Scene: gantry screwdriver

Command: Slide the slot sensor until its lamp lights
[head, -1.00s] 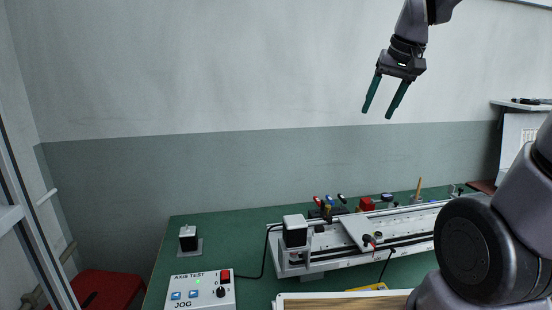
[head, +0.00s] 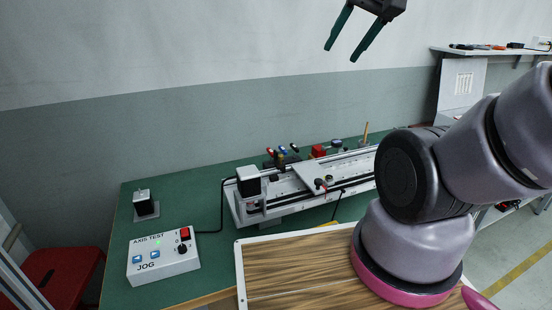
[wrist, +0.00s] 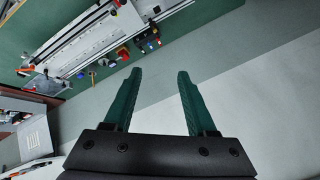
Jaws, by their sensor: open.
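The gantry (head: 300,193) is a long white rail unit on the green table, with a motor block (head: 249,182) at its left end and a flat carriage plate (head: 312,176) on it. A small part with a red-and-black knob (head: 320,184) sits at the plate's front edge; I cannot tell whether this is the slot sensor, and no lit sensor lamp can be made out. My gripper (head: 341,54) is open and empty, high above the gantry against the wall. In the wrist view its green fingers (wrist: 160,72) are apart, with the gantry rail (wrist: 90,40) beyond them at upper left.
A white AXIS TEST jog box (head: 163,257) with a green light stands at the table's left front. Screwdrivers (head: 283,151) and a red item (head: 318,151) are behind the gantry. A wood-topped surface (head: 295,270) lies in front.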

